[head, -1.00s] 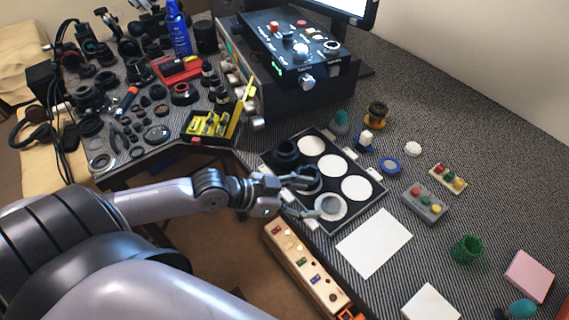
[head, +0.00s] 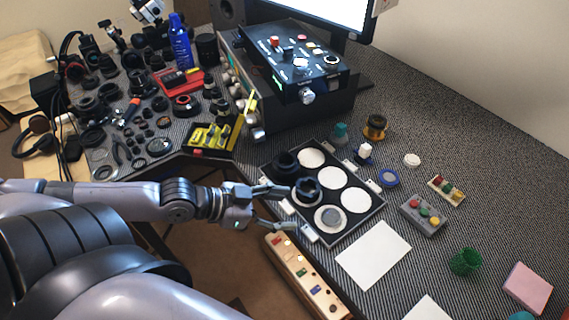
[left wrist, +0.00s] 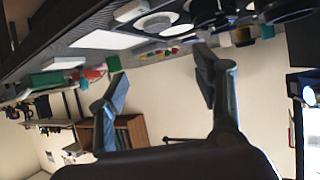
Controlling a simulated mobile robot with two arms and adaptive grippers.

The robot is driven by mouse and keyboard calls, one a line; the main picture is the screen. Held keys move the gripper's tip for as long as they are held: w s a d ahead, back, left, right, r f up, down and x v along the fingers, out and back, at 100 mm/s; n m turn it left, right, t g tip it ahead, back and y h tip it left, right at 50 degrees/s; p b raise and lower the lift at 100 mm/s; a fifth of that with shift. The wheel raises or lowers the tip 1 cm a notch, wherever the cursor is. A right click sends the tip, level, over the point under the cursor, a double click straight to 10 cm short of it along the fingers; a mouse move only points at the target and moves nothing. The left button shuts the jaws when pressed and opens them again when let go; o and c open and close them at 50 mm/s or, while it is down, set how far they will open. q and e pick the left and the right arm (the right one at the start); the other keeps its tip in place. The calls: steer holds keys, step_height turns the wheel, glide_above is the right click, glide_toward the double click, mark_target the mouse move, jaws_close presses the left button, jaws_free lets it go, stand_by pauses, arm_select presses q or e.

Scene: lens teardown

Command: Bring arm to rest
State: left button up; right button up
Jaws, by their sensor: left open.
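My left gripper (head: 277,208) is open and empty in the head view, at the left edge of the black tray (head: 352,232). Its fingers are spread apart and hold nothing. The tray has several round white spots. A black lens ring (head: 307,189) stands in it close to the upper finger, and another dark ring (head: 285,163) sits at its upper left. A grey-rimmed ring (head: 329,218) lies on the lower spot. In the left wrist view the spread fingers (left wrist: 160,88) show with only room and wall between them. My right gripper is not in view.
A wooden strip with coloured parts (head: 303,277) lies below the gripper. White paper (head: 373,254), a grey button box (head: 423,215) and a green cup (head: 465,262) lie to the right. A black control box (head: 297,62) stands behind. Lenses and tools crowd the left table.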

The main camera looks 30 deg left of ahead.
arm_select(q)
steer(key=s+d+f+n+g+y, duration=0.2)
steer(key=s+f+n+g+y, duration=0.45)
steer(key=s+f+y, duration=0.35)
step_height(320, 180, down, 26)
steer(key=s+h, duration=0.2)
steer(key=s, duration=0.1)
steer(key=s+a+f+g, duration=0.1)
steer(key=s+a+f, duration=0.1)
steer(key=s+f, duration=1.2)
steer(key=shift+s+a+f, duration=0.35)
steer(key=shift+s, duration=0.25)
steer(key=shift+g, duration=0.25)
